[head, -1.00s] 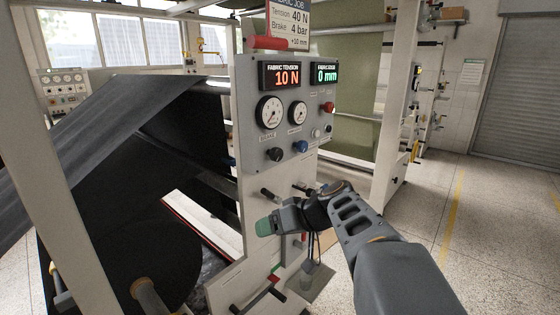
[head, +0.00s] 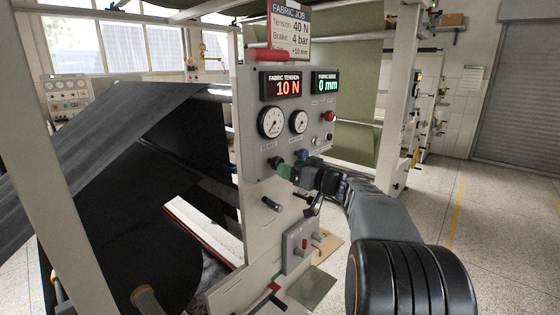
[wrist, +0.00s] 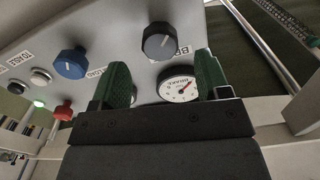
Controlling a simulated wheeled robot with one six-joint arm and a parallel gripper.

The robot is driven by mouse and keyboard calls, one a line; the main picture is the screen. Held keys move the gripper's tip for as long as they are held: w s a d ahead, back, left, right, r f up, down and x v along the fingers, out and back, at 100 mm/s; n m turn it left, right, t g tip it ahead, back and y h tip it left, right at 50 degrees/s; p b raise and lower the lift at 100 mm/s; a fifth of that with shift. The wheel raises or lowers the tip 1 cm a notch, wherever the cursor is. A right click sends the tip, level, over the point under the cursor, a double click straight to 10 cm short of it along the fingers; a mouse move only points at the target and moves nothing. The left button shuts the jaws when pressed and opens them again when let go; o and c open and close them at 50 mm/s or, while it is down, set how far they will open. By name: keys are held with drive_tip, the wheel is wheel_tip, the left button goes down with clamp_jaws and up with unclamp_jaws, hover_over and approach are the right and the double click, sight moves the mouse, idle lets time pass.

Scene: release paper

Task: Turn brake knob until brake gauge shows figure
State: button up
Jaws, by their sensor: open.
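The dark brake knob (wrist: 163,42) has a pale pointer line and shows in front of my open gripper (wrist: 163,78) in the wrist view. One green finger is on each side of the view, with the knob beyond the tips and apart from them. In the head view my gripper (head: 286,172) is at the panel by the dark knob (head: 276,162), below the large gauge (head: 271,122).
The job sign (head: 290,28) reads tension 40 N, brake 4 bar, +10 mm. The tension display (head: 282,86) reads 10 N and the other display (head: 325,84) 0 mm. A blue knob (wrist: 70,63) and a red button (wrist: 63,110) are near. Levers stick out below.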

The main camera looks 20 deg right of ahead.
sight(275, 163)
drive_tip(key=shift+p+x, duration=0.55)
drive_tip(key=shift+x, duration=1.85)
drive_tip(key=c, duration=0.9)
drive_tip(key=shift+c, duration=0.2)
drive_tip(key=shift+f+m+b, duration=0.1)
drive_tip(key=shift+m+b, duration=0.2)
drive_tip(key=shift+b, duration=0.15)
